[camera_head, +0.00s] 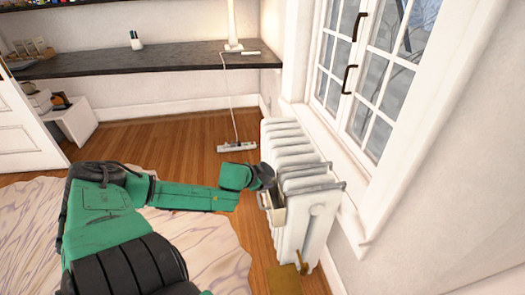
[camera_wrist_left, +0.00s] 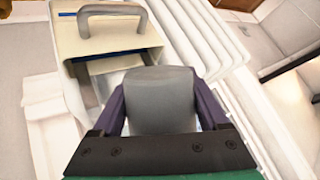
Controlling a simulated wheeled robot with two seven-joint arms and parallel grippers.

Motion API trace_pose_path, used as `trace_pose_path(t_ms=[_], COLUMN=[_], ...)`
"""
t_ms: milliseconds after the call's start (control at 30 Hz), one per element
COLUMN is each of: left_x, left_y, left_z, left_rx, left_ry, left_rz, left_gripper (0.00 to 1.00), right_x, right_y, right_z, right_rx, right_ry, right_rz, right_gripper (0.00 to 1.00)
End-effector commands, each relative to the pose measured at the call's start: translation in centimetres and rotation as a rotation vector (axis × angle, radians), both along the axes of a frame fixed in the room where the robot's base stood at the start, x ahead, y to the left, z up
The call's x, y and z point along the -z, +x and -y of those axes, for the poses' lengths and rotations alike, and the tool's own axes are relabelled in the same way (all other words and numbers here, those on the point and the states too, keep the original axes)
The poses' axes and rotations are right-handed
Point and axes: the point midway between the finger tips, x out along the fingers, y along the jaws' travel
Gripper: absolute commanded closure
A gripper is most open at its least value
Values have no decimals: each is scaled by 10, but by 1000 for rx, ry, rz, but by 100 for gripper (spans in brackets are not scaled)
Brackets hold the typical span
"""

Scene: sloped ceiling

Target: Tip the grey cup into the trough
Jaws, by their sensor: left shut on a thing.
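The grey cup (camera_wrist_left: 160,104) is between the purple fingers of my left gripper (camera_wrist_left: 161,108) in the left wrist view. The gripper is shut on it. The cup's opening and contents do not show clearly, so I cannot tell how far it is tilted. The cream trough (camera_wrist_left: 72,46), with a grey handle and a blue strip inside, is just beyond the cup. In the head view the trough (camera_head: 278,215) is at the near left side of the radiator, and my left gripper (camera_head: 266,180) is right above and beside it. My right gripper is not in view.
The white radiator (camera_head: 318,225) stands under the window (camera_head: 375,60) along the right wall. A power strip (camera_head: 237,147) lies on the wooden floor behind. A dark shelf (camera_head: 140,59) runs along the back wall. A pale rug (camera_head: 200,245) covers the floor at left.

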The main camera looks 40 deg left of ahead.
Motion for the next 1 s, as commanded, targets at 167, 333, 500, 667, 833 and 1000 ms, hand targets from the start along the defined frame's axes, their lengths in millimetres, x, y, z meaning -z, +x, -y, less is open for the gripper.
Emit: trace_pose_path(t_ms=[167, 333, 500, 667, 833, 1000], left_x=[1, 1, 1, 2, 2, 3], left_y=[0, 0, -1, -1, -1, -2], left_z=[0, 0, 0, 0, -1, -1], left_rx=[1, 1, 2, 0, 1, 1], left_ry=[8, 13, 20, 25, 32, 36], left_rz=[-8, -17, -26, -35, -43, -51], left_gripper=[81, 81, 81, 81, 81, 81], right_x=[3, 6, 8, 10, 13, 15], right_y=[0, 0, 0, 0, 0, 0], right_z=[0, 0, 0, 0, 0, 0], right_rx=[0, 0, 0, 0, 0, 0], right_ry=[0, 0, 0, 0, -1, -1], right_rz=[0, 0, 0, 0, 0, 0], right_gripper=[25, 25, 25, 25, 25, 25])
